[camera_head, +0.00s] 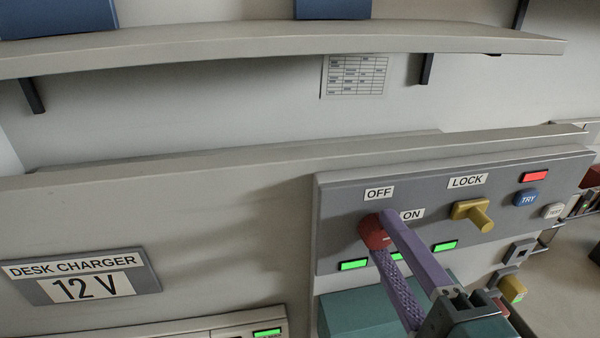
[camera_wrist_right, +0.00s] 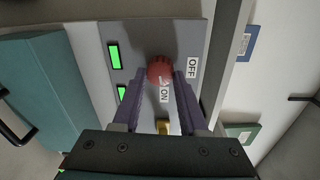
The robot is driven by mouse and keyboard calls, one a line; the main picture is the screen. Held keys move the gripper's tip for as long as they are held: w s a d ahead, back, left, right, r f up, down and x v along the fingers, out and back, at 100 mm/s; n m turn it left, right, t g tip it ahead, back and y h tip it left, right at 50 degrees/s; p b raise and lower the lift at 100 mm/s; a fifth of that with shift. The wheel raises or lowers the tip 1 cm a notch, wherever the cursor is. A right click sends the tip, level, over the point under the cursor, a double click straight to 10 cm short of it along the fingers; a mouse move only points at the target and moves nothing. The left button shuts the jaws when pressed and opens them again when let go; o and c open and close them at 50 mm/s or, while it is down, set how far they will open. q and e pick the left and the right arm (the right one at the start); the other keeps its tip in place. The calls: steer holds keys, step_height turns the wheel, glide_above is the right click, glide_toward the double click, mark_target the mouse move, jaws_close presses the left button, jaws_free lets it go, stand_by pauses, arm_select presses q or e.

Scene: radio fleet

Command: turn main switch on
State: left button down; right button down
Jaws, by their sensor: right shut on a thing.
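The main switch is a red round knob (camera_head: 373,232) on a grey panel (camera_head: 340,195), with an OFF label (camera_head: 379,193) above it and an ON label (camera_head: 412,214) to its upper right. My right gripper (camera_head: 382,233) is shut on the red knob, with one purple finger on each side. The wrist view also shows the red knob (camera_wrist_right: 159,66) between the fingertips (camera_wrist_right: 160,76). A small pale mark shows on the knob, but I cannot tell which label it points to. My left gripper is not in view.
A yellow LOCK knob (camera_head: 474,214), a blue TRY button (camera_head: 526,198) and a lit red lamp (camera_head: 535,176) are to the right. Green lamps (camera_head: 354,265) glow below the switch. A shelf (camera_head: 280,45) runs above. A teal box (camera_head: 350,312) sits below the panel.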

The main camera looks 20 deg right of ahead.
steer(key=shift+m, duration=0.8)
steer(key=shift+c, duration=2.2)
jaws_free()
steer(key=b+v, duration=0.3)
steer(key=v, duration=0.7)
